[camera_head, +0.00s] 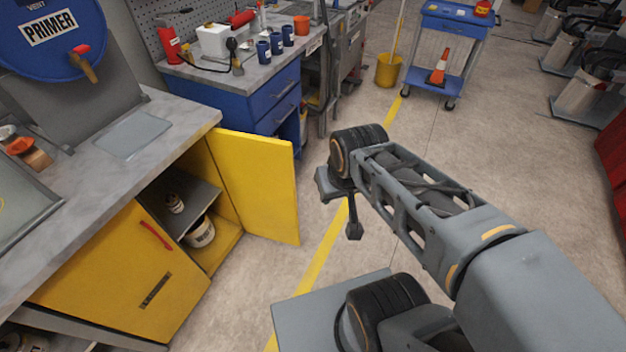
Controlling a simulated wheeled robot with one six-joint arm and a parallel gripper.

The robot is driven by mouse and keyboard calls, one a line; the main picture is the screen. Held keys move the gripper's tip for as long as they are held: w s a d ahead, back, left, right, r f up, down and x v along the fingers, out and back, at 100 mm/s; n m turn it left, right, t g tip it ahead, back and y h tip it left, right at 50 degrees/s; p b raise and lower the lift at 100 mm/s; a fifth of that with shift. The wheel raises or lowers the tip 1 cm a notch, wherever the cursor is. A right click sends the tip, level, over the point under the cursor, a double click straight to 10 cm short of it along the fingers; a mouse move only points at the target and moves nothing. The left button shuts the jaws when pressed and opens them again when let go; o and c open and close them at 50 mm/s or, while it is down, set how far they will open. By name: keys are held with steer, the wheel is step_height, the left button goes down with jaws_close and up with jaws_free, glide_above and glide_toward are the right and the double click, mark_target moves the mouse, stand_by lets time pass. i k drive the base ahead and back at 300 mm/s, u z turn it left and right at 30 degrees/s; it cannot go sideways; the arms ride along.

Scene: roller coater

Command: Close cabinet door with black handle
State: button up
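A yellow cabinet under the grey worktop has a right door (258,185) that stands wide open, swung outward toward the right. I see the inner face of this door; no black handle shows on it, and its outer face is hidden. The left yellow door (110,275) looks shut and has a red handle (155,235) and a dark slotted strip (155,290). My gripper (354,229) hangs from the arm end to the right of the open door, apart from it in the picture. Its finger opening cannot be made out, and nothing shows in it.
Cans stand inside the open cabinet, including a white one (200,232). A blue drawer unit (270,100) stands behind the open door. A blue cart (445,55) and yellow bucket (388,70) are farther back. Bare floor (320,185) lies right of the door.

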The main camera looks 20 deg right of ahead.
mark_target(257, 173)
steer(key=z, duration=0.8)
steer(key=i, duration=2.8)
steer(key=u, duration=3.75)
steer(key=k, duration=1)
steer(key=u, duration=0.95)
steer(key=i, duration=0.7)
steer(key=z, duration=0.3)
